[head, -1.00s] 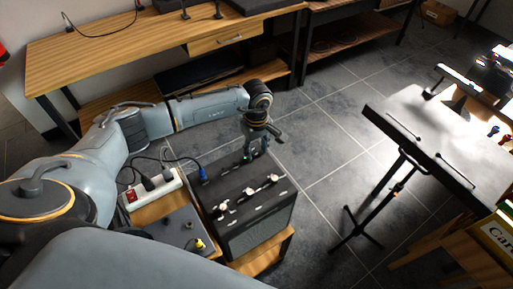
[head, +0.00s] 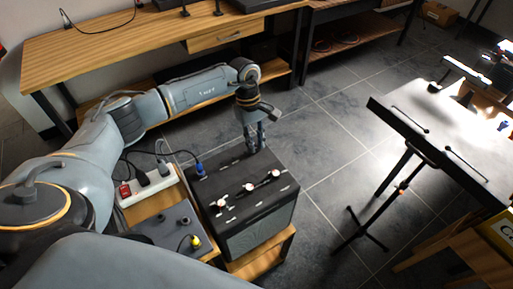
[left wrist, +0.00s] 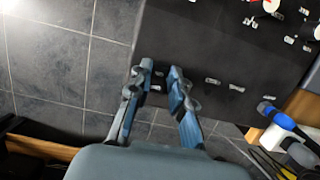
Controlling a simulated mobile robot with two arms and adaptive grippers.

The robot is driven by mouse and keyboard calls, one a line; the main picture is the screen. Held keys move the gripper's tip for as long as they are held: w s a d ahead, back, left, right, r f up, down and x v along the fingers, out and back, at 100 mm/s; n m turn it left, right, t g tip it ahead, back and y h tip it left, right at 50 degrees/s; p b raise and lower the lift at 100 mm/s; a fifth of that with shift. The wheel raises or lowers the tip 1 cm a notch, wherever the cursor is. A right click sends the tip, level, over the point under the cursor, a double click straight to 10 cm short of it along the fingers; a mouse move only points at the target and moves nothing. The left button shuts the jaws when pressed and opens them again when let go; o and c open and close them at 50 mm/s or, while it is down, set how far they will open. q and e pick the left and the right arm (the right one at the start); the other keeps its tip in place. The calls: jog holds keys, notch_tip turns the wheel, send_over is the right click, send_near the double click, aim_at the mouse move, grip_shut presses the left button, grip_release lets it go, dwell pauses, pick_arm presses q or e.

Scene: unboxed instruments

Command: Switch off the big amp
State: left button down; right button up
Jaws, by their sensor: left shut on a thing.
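The big amp (head: 262,232) is a black box with a dark control panel on top, carrying white knobs and small metal switches. It fills the upper right of the left wrist view (left wrist: 205,38). My left gripper (head: 258,150) points down at the panel's far edge. In the left wrist view its fingertips (left wrist: 159,72) stand either side of a small metal switch (left wrist: 157,88) at the panel's end, and the gripper is shut on it. The fingers partly hide the switch, so its position cannot be told. A blue plug (head: 200,169) sits in the amp's panel. My right gripper is out of view.
A white power strip (head: 151,188) with a red switch lies left of the amp. A smaller dark box (head: 172,224) with a yellow plug is in front of it. A wooden desk (head: 105,50) stands behind, and a black stand table (head: 440,140) at right. Tiled floor between is clear.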

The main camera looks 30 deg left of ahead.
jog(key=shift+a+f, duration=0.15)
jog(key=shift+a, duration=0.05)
pick_arm(q)
jog(key=c, duration=1.2)
grip_release()
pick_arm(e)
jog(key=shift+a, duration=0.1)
pick_arm(q)
jog(key=shift+a+r, duration=0.1)
jog(key=shift+r, duration=0.05)
jog(key=v, duration=1.1)
jog(key=shift+a+r, duration=0.15)
jog(key=shift+r, duration=0.1)
jog(key=shift+w, duration=0.15)
